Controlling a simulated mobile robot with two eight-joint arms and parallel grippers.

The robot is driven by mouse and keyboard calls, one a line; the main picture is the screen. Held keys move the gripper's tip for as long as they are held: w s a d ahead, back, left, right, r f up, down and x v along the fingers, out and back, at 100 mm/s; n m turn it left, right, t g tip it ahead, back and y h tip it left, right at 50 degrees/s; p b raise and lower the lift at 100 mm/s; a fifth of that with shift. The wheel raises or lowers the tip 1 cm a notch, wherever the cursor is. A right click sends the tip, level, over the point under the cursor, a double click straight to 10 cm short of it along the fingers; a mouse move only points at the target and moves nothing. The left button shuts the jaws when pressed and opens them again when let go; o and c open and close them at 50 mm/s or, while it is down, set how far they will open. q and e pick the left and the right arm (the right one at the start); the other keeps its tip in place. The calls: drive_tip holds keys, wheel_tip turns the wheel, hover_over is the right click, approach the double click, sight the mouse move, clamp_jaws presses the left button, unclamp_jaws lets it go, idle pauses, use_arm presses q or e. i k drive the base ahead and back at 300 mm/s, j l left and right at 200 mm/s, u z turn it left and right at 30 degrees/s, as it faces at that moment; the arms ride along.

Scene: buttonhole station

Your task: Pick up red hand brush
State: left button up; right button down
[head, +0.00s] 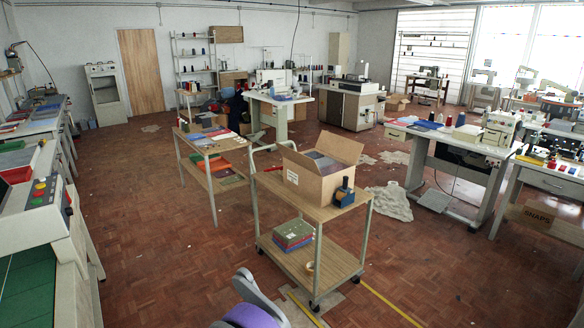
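I cannot make out a red hand brush for certain in the head view. Small red items show on the right sewing table (566,178), but they are too small to tell. A flat red item (207,165) lies on the wooden cart at the middle left and looks more like folded cloth than a brush.
A wheeled trolley (345,265) stands close in front, bearing an open cardboard box (310,184) and a dark blue tape dispenser (344,192). Machine benches (40,125) line the left. A sewing table (415,165) stands right. Pale cloth (390,202) lies on the floor.

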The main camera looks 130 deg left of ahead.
sight(281, 168)
drive_tip(key=k+j+u, duration=0.15)
drive_tip(key=k+j, duration=1.4)
drive_tip(key=k+j+u, duration=0.1)
drive_tip(key=u, duration=1.55)
drive_tip(key=j+u, duration=0.1)
drive_tip(key=u, duration=6.8)
drive_tip(key=i, duration=0.05)
